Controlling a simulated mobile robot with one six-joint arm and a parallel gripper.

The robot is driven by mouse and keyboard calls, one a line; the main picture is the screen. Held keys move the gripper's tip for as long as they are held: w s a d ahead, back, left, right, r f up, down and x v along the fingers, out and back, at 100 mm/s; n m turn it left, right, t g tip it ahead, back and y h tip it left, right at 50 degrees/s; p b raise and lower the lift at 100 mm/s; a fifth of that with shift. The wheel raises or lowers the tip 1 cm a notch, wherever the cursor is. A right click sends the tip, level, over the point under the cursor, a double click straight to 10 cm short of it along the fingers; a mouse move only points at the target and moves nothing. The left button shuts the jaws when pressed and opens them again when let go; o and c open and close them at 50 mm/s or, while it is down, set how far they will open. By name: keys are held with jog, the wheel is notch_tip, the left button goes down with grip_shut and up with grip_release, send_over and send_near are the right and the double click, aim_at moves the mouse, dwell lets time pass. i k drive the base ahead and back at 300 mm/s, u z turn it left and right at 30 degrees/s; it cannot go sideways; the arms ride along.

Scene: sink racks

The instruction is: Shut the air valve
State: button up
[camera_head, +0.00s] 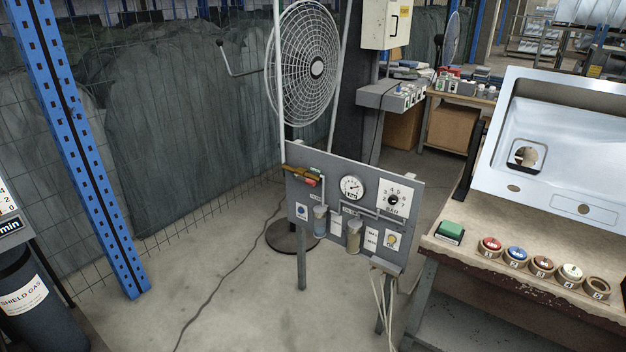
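A grey air panel (332,188) stands on legs in the middle of the view. The air valve (306,178), with a brass-coloured body and a red part, sits at the panel's upper left. Its handle looks to lie roughly along the pipe, but it is too small to be sure. A round gauge (351,187) and a numbered dial (393,199) are to its right. Two filter bowls hang below, one of them the left bowl (320,220). My gripper is not in view.
A large fan (304,62) stands behind the panel. A workbench (455,248) with a metal sink (560,140), a green block (450,230) and several numbered pots is at the right. A blue rack post (85,150) and a gas cylinder (32,300) are at the left. Floor in front is clear except for a cable.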

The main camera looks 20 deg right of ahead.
aim_at(308, 181)
jog(key=u, duration=0.5)
jog(key=i, duration=0.85)
jog(key=u, duration=0.55)
